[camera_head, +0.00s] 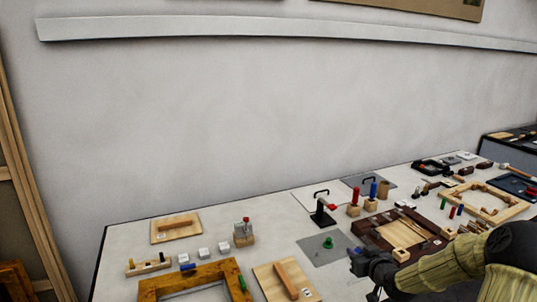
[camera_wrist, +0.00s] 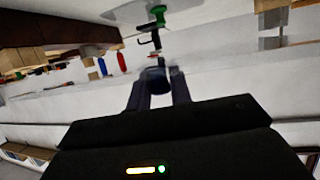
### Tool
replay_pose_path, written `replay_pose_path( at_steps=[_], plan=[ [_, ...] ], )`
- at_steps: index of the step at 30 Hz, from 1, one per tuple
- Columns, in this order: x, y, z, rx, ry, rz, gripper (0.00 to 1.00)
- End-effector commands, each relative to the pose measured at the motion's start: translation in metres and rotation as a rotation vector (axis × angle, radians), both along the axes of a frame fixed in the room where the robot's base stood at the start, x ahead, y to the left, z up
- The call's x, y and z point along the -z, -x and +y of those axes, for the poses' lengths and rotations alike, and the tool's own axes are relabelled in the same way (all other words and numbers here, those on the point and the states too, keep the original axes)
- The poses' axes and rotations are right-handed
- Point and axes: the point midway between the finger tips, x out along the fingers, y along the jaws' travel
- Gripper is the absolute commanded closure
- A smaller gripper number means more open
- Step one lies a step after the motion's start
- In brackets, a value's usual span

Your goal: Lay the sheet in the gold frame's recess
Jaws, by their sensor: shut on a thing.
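The gold frame (camera_head: 160,286) lies at the bottom left of the table, cut off by the picture's edge; its pale opening shows in part. A grey sheet (camera_head: 315,255) with a green knob (camera_head: 327,242) lies flat right of it; the knob also shows in the wrist view (camera_wrist: 158,14). I cannot tell whether this is the task's sheet. My gripper (camera_head: 358,260) is right of the grey sheet, by the dark brown frame. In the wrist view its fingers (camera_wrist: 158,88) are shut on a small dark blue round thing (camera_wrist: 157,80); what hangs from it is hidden.
A dark brown frame (camera_head: 366,232) with a wooden panel lies close behind my gripper. A wooden board with a bar handle (camera_head: 268,281) lies between the gold frame and the grey sheet. A black clamp (camera_head: 321,214) and red and blue posts stand behind.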

Motion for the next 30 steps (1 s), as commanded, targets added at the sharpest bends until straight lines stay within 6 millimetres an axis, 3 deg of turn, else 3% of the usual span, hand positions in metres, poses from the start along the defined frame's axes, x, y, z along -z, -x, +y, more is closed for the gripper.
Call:
replay_pose_path(
  at_steps=[1, 8, 15, 21, 30],
  plan=[
    [-0.004, -0.001, 0.016, -0.005, 0.0, 0.001, 1.0],
    [-0.002, 0.005, 0.08, 0.029, 0.0, 0.004, 1.0],
    [0.005, 0.032, 0.135, 0.109, 0.001, 0.006, 1.0],
    [0.01, 0.046, 0.148, 0.148, 0.002, 0.001, 1.0],
    [0.011, 0.047, 0.148, 0.152, 0.001, -0.001, 1.0]
  ],
)
